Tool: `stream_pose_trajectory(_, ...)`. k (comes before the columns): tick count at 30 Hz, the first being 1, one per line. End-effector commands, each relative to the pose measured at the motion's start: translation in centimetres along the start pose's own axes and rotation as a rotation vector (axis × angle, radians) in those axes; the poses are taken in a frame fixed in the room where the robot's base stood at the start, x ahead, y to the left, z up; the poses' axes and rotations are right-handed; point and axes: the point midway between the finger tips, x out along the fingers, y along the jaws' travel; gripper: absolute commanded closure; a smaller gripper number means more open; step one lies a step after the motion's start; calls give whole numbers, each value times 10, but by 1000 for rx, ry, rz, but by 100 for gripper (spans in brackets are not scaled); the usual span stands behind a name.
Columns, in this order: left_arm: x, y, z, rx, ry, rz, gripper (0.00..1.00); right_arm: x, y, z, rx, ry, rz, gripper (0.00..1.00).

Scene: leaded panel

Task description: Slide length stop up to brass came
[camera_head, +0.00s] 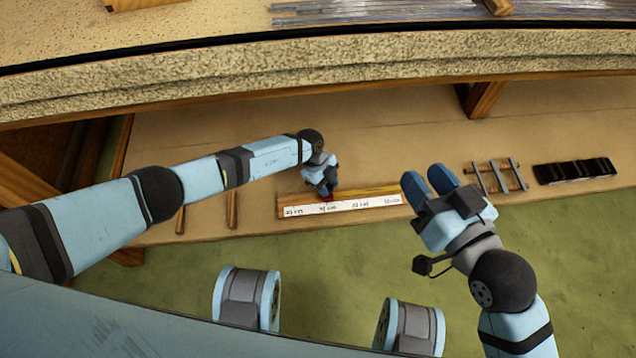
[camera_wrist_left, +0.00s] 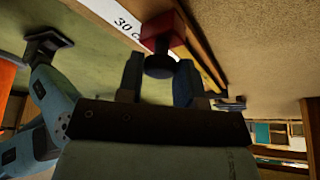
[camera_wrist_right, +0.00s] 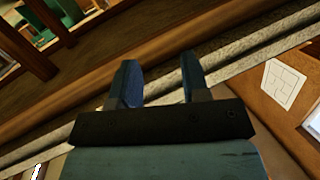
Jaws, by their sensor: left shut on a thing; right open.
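The length stop is a red block (camera_wrist_left: 162,27) with a dark knob (camera_wrist_left: 160,66), on a wooden rail (camera_head: 284,201) with a white printed scale (camera_head: 350,206). My left gripper (camera_head: 325,188) is shut on the dark knob, and the red of the stop (camera_head: 327,198) barely shows below its fingers. The brass came, a thin yellow strip (camera_head: 372,190), lies along the rail to the right of the stop. It also shows beside the block in the left wrist view (camera_wrist_left: 207,70); whether they touch I cannot tell. My right gripper (camera_head: 430,180) is open and empty right of the rail.
A small wooden rack with grey bars (camera_head: 497,177) and a black slotted block (camera_head: 576,171) lie at the right of the bench. A thick textured ledge (camera_head: 250,70) spans above, with clear strips (camera_head: 390,12) on it. Bare bench (camera_head: 400,135) lies behind the rail.

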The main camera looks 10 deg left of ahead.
Motion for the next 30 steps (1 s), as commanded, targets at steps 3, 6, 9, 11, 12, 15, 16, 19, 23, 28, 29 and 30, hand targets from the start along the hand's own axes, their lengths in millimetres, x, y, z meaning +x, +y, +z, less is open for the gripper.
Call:
stream_pose_trajectory(3, 0, -2, -3, 3, 3, -4, 90, 0, 0, 0, -1, 0, 0, 57)
stream_pose_trajectory(6, 0, -2, -3, 4, 4, -5, 60, 0, 0, 0, -2, 1, 0, 57)
stream_pose_trajectory(9, 0, -2, -3, 4, 3, -4, 42, 0, 0, 0, -2, 1, 0, 57)
stream_pose_trajectory(11, 0, -1, -2, 3, 3, -4, 42, 0, 0, 0, -2, 1, 0, 57)
stream_pose_trajectory(12, 0, -1, -2, 3, 3, -3, 42, 0, 0, 0, -2, 1, 0, 57)
stream_pose_trajectory(15, 0, -1, -2, 3, 3, -3, 42, 0, 0, 0, -2, 1, 0, 57)
stream_pose_trajectory(16, -1, -1, -2, 3, 3, -3, 42, 0, 0, -1, -3, 1, 0, 57)
stream_pose_trajectory(19, -6, -1, -2, 3, 2, -3, 42, 0, 0, -5, -3, 5, 1, 57)
stream_pose_trajectory(23, -26, -1, -2, 2, 0, -4, 42, -3, -4, -19, 4, 45, 6, 57)
stream_pose_trajectory(28, -66, -1, -4, 3, 1, -4, 42, -7, -8, -49, 5, 139, 17, 57)
stream_pose_trajectory(29, -73, -1, -4, 4, 2, -4, 42, -8, -9, -53, 4, 156, 18, 57)
stream_pose_trajectory(30, -82, -1, -3, 4, 1, -4, 42, -9, -10, -60, 3, 177, 20, 57)
